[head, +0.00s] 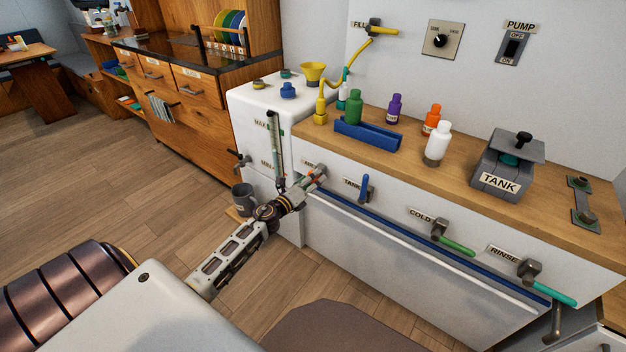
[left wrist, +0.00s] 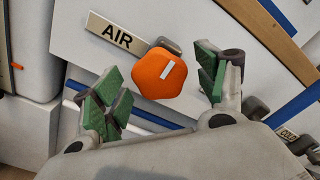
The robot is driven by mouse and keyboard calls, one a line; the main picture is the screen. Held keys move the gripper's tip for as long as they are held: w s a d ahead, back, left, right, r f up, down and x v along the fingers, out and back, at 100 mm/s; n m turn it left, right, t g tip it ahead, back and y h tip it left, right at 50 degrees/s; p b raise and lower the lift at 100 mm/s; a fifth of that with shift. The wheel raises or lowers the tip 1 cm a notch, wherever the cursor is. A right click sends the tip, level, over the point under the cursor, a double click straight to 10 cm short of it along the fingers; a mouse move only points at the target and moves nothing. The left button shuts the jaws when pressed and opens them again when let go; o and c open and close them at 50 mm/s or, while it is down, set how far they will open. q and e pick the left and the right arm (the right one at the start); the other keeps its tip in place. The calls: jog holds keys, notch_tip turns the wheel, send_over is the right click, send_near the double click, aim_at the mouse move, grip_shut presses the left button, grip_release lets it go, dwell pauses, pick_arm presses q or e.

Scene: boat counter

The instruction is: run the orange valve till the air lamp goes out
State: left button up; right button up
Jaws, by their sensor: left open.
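The orange valve (left wrist: 152,80) is a six-sided orange knob with a white mark, below and right of the AIR label (left wrist: 117,36) in the left wrist view. My left gripper (left wrist: 160,90) is open, with green finger pads on either side of the knob and visible gaps to it. In the head view my left gripper (head: 314,178) is at the counter front by the AIR label and mostly hides the knob. I cannot make out a lit air lamp in either view. My right gripper is not in view.
TANK (head: 365,186), COLD (head: 440,230) and RINSE (head: 529,270) valves line the front to the right, above a blue rail. Bottles and a blue tray (head: 345,127) stand on the wooden counter. A grey mug (head: 242,196) is left of my gripper.

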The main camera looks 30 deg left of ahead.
pick_arm(q)
jog(key=s, duration=1.1)
jog(key=shift+a, duration=0.45)
jog(key=shift+n, duration=0.3)
dwell(0.4)
